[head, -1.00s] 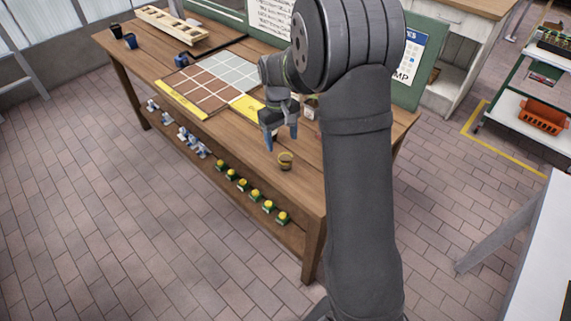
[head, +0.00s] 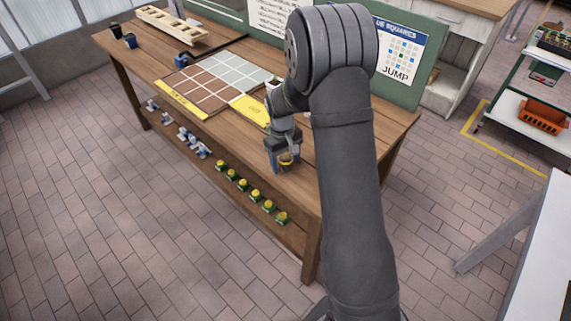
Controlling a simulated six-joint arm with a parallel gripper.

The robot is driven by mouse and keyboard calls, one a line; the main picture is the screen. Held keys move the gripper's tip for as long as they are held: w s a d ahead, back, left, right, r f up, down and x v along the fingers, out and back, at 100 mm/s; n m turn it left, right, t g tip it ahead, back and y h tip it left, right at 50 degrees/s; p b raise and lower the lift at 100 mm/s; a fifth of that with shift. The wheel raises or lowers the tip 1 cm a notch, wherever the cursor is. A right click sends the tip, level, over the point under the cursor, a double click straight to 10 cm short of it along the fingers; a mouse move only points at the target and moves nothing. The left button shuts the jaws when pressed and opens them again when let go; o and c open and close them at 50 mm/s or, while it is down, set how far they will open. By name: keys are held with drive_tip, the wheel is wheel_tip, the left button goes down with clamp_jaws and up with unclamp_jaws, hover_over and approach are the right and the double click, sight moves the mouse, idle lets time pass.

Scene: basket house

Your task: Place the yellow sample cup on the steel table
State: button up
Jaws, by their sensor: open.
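The small yellow sample cup (head: 286,158) stands near the front edge of the wooden bench, towards its right end. My gripper (head: 285,166) is down at the cup, with its fingers open on either side of it. I cannot tell whether the fingers touch the cup. A pale table (head: 546,262) with a grey leg is cut off at the lower right; it may be the steel table, and its visible top is bare.
The wooden bench (head: 225,140) holds a board of brown and grey squares (head: 205,85), dark cups (head: 130,41) and a wooden rack (head: 172,27). Several yellow-and-green items (head: 255,195) line its lower shelf. Brick floor lies open between bench and pale table.

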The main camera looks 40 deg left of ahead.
drive_tip(key=c, duration=1.1)
drive_tip(key=shift+c, duration=0.2)
drive_tip(key=shift+r, duration=0.1)
wheel_tip(320, 180, up, 4)
drive_tip(key=w+d+r, duration=0.5)
drive_tip(key=d+r, duration=0.2)
drive_tip(key=d, duration=0.4)
drive_tip(key=w+d+f+m+g, duration=0.1)
drive_tip(key=w+d+f+m, duration=0.3)
drive_tip(key=w+d, duration=0.3)
drive_tip(key=w+d+f+m, duration=0.4)
drive_tip(key=d, duration=0.5)
drive_tip(key=w+d+f+m, duration=0.1)
drive_tip(key=d+f+m, duration=0.1)
drive_tip(key=d, duration=0.4)
drive_tip(key=w+d+f+m+y, duration=0.1)
drive_tip(key=d+f+m, duration=0.1)
drive_tip(key=d, duration=0.4)
drive_tip(key=w+d+f+m, duration=0.1)
drive_tip(key=d+f+m, duration=0.1)
drive_tip(key=d, duration=0.4)
drive_tip(key=shift+f+m, duration=0.35)
drive_tip(key=shift+m, duration=0.55)
